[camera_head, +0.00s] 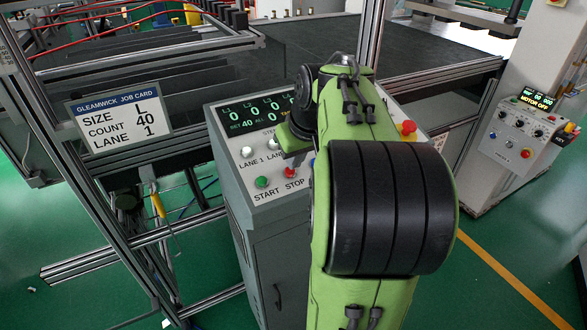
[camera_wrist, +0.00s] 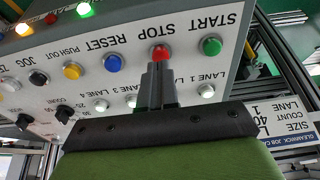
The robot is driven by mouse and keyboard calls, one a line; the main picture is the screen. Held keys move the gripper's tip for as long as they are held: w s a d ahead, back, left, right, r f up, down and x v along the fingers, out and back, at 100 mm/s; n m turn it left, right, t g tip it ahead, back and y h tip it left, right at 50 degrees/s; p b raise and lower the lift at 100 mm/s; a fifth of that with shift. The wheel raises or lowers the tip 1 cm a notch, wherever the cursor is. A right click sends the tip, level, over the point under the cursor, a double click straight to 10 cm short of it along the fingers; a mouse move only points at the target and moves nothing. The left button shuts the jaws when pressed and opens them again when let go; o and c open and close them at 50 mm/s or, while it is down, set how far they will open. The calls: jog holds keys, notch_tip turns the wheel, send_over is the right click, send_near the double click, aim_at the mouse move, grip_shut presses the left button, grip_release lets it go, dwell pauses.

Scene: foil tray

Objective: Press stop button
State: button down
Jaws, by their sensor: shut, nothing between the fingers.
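The red stop button (camera_head: 290,173) is on the sloped face of the grey control box (camera_head: 262,215), right of the green start button (camera_head: 261,182). In the wrist view, where the labels are upside down, the red stop button (camera_wrist: 160,52) shows just beyond my fingertips, partly hidden by them. My gripper (camera_wrist: 160,66) is shut and empty, its tips lined up with the stop button. In the head view my gripper (camera_head: 294,160) is just above the button. I cannot tell whether the tips touch it.
The blue reset button (camera_wrist: 113,62) and yellow push-out button (camera_wrist: 72,70) sit beside stop. White lane buttons (camera_wrist: 207,90) lie close to my fingers. A job card (camera_head: 118,117) hangs at left. Another control box (camera_head: 520,140) stands at right. My arm hides part of the panel.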

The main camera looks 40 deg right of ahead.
jog(key=shift+x, duration=1)
